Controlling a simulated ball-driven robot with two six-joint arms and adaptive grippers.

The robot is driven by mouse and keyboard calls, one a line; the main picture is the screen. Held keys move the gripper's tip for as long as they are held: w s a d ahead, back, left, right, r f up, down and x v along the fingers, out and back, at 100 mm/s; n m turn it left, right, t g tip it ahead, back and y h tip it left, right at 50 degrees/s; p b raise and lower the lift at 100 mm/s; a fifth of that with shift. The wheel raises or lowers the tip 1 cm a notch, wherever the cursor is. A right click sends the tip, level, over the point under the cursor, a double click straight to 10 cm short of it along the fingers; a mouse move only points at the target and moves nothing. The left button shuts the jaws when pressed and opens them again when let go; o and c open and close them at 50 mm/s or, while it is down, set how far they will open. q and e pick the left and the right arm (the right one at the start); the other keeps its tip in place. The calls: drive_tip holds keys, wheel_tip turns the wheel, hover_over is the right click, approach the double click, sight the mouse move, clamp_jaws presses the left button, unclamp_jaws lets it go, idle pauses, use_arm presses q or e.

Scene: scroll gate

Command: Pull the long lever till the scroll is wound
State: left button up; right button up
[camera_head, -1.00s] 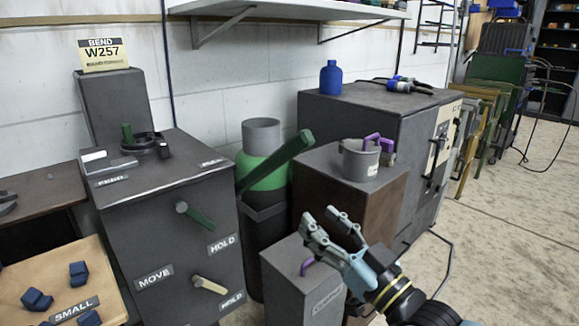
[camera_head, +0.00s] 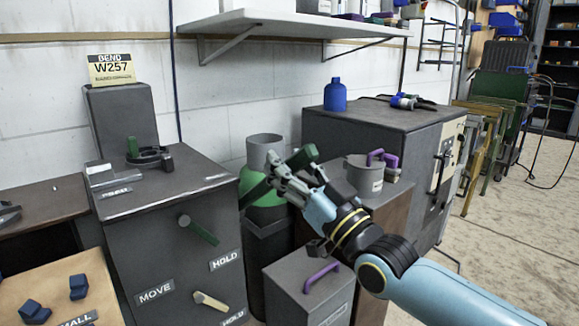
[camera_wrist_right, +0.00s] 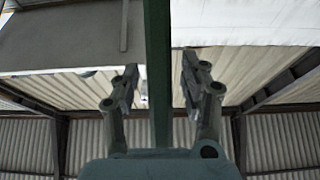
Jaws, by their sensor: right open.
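The long green lever (camera_head: 253,194) slants up to the right from the side of the dark grey bending machine (camera_head: 160,225), ending in a thick green grip (camera_head: 303,156). My right gripper (camera_head: 287,169) is at the lever's upper part and partly hides it. In the right wrist view the lever (camera_wrist_right: 158,75) runs upright between the two fingers (camera_wrist_right: 158,95). The fingers are open, with visible gaps on both sides of it. On the machine's top is a dark ring fixture (camera_head: 150,155) with a short green handle. I cannot make out the scroll. My left gripper is out of view.
A green-banded cylinder (camera_head: 264,150) stands behind the lever. A grey box with a purple handle (camera_head: 322,274) is below my right arm. A brown cabinet with a grey pot (camera_head: 364,178) is close on the right. Short green (camera_head: 203,231) and tan (camera_head: 210,301) handles project from the machine's front.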

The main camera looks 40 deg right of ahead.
drive_tip(key=shift+c, duration=0.2)
clamp_jaws()
drive_tip(key=shift+r, duration=0.1)
